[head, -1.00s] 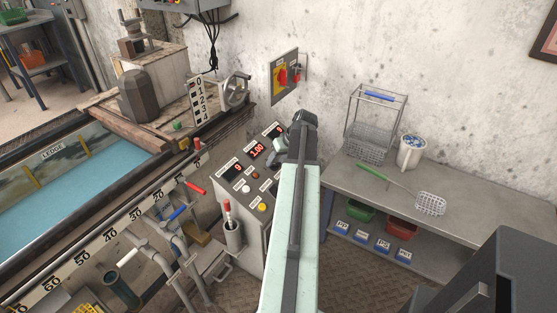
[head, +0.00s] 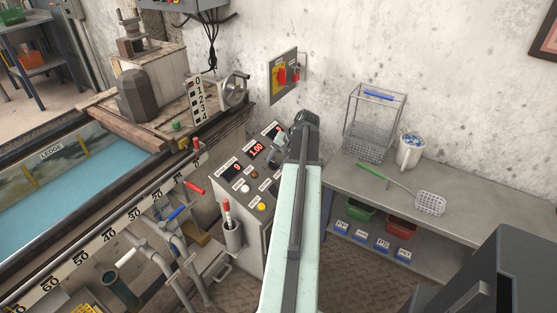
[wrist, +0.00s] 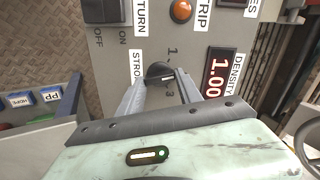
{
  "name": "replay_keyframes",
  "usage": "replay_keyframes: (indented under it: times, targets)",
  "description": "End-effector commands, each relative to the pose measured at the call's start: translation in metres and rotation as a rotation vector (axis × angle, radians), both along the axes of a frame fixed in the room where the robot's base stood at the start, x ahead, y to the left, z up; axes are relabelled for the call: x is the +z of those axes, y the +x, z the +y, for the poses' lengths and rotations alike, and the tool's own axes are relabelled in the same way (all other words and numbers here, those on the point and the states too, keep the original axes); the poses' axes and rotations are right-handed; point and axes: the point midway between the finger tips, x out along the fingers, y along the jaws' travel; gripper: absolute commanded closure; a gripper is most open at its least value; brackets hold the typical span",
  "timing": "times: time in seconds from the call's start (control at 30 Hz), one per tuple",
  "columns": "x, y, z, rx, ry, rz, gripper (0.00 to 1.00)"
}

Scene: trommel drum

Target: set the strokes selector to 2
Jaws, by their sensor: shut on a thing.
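The strokes selector is a small dark knob (wrist: 159,74) with a white mark on the grey control panel (wrist: 208,20). In the wrist view my gripper (wrist: 160,84) is shut on this knob, one finger at each side. The white mark points to the right in the picture, between the printed 1 (wrist: 172,50) and 3 (wrist: 169,94). The 2 is not legible, and one finger covers that area. The label starting "STRO" (wrist: 137,68) is partly hidden. In the head view my arm covers the knob.
Close by on the panel are an orange trip button (wrist: 181,10), a red density display (wrist: 217,75) reading 1.00 and a dark on/off switch (wrist: 102,10). A grey bench (head: 465,220) stands to the right, and the water tank (head: 60,200) lies to the left.

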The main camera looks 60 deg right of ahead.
Motion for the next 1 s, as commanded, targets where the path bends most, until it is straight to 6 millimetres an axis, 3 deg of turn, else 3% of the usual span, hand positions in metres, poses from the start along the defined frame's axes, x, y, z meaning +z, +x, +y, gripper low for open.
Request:
replay_keyframes:
  times: [0.4,1.0]
  targets:
    - [-0.0017,-0.0028,0.0019,-0.186,0.104,0.006,0.99]
    - [-0.0017,-0.0027,0.0022,-0.222,0.124,0.006,0.99]
